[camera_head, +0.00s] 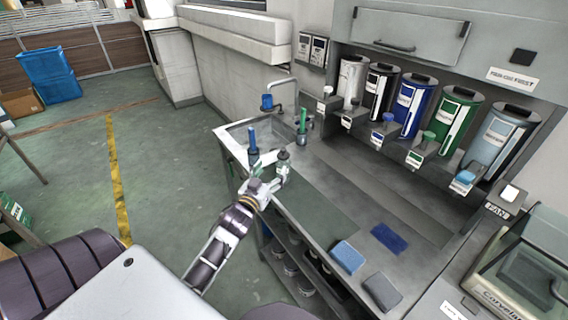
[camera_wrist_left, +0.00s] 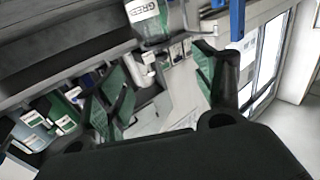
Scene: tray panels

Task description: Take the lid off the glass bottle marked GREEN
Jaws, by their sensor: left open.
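The glass bottle marked GREEN shows in the left wrist view (camera_wrist_left: 148,30) at the top edge, with part of its label readable. Its lid lies outside that view. In the head view a small clear bottle (camera_head: 283,166) with a dark top stands on the counter by the sink, beside my left gripper (camera_head: 270,170); its label is too small to read there. My left gripper, also in the left wrist view (camera_wrist_left: 165,65), is open, its green-padded fingers apart with nothing held between them. The bottle lies beyond the fingertips. My right gripper is not in view.
A sink with a tap (camera_head: 283,82) lies behind. Several coloured dispensers (camera_head: 411,105) line the wall. A blue sponge (camera_head: 348,256) lies on the counter's front right.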

